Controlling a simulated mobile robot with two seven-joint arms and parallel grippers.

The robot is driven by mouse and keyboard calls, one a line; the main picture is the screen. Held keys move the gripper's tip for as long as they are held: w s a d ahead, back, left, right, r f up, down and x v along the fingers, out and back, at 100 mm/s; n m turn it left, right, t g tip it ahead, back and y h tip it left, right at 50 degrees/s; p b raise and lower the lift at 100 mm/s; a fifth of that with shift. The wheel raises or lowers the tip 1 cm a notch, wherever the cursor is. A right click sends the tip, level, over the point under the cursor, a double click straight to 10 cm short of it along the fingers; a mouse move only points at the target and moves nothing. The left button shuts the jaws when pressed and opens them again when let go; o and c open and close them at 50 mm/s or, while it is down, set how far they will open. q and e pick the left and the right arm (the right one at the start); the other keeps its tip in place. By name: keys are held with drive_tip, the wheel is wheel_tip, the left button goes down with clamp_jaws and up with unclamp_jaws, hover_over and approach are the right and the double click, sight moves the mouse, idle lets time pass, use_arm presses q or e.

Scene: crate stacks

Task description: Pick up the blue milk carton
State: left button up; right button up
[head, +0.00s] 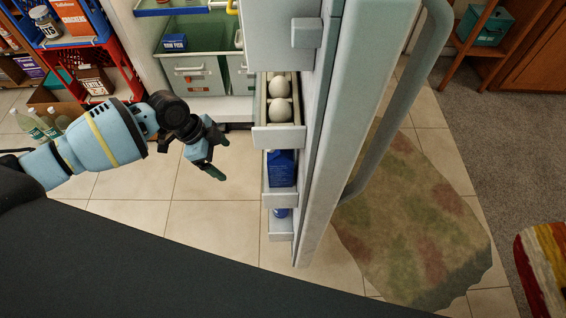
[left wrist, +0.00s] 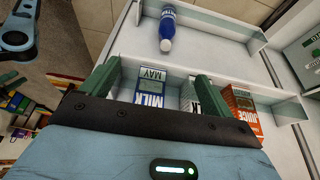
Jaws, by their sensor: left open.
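The blue milk carton (head: 282,168) stands in the middle shelf of the open fridge door in the head view. In the left wrist view the carton (left wrist: 152,88), blue and white with MILK lettering, shows between the two green fingers. My left gripper (head: 219,156) is open and empty, left of the door shelf, with a clear gap to the carton. It also shows in the left wrist view (left wrist: 157,86). The carton's lower part is hidden by the shelf front. My right gripper is not in view.
In the wrist view another milk carton (left wrist: 188,98) and an orange juice carton (left wrist: 240,108) share the shelf. A blue bottle (left wrist: 167,30) stands in the lower shelf. Eggs (head: 279,97) sit above the carton. The fridge door (head: 347,120) blocks the right side.

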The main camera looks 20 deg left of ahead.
sight(268, 156)
use_arm(q)
drive_tip(key=w+d, duration=0.2)
drive_tip(key=d, duration=0.5)
drive_tip(key=shift+w+d, duration=0.1)
drive_tip(key=d, duration=0.1)
drive_tip(key=w+d, duration=0.1)
drive_tip(key=d, duration=0.2)
drive_tip(key=shift+w+d+f+p, duration=0.2)
drive_tip(key=shift+d+f+p, duration=0.1)
drive_tip(key=shift+d, duration=0.05)
drive_tip(key=shift+f, duration=0.3)
